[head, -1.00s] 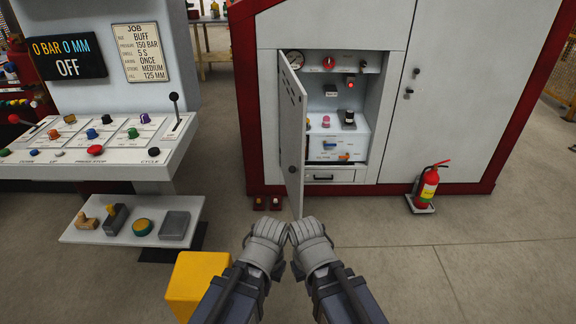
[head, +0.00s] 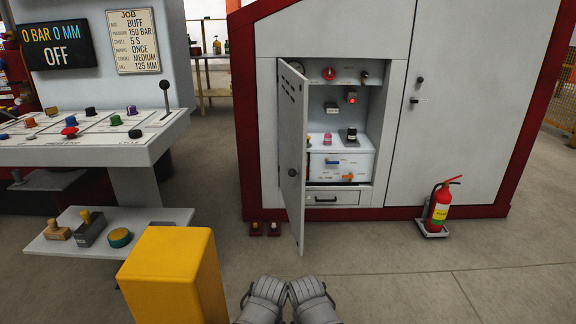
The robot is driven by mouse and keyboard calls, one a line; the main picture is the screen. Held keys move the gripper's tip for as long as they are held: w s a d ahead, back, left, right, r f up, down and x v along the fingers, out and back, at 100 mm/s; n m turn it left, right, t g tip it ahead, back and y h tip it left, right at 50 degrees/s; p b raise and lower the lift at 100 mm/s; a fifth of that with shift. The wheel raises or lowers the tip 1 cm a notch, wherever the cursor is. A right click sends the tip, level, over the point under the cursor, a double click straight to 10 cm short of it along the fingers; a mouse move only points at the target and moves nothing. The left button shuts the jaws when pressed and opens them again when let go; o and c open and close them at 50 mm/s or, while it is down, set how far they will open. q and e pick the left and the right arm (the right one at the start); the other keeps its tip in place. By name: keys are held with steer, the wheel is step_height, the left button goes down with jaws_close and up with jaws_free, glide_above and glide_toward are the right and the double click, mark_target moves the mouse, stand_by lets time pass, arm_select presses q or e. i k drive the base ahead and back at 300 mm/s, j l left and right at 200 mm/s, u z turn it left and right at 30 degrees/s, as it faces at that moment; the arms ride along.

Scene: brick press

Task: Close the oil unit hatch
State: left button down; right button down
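The oil unit hatch (head: 291,150) is a pale grey door hinged on the left of a recess in the white and red cabinet (head: 335,28). It stands open, swung out toward me, with a small dark latch (head: 292,172) on its face. Inside the recess (head: 376,100) are a red knob, a lit red lamp, a black knob and a white box. My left gripper (head: 277,284) and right gripper (head: 296,284) are side by side at the bottom, below the hatch and apart from it. Their fingers are not clear enough to tell their state.
A yellow post (head: 174,275) stands close at lower left. The control desk (head: 90,150) and a shelf with tools (head: 70,245) are on the left. A fire extinguisher (head: 438,208) stands on the floor at right. The floor between is clear.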

mark_target(293, 85)
steer(key=i+l, duration=0.1)
steer(key=l, duration=0.2)
steer(key=i+l, duration=0.15)
steer(key=l, duration=0.15)
steer(key=i+l, duration=0.1)
steer(key=l, duration=0.2)
steer(key=i+l, duration=0.15)
steer(key=l, duration=0.2)
steer(key=i+l, duration=0.15)
steer(key=i+u, duration=0.05)
steer(key=i, duration=0.05)
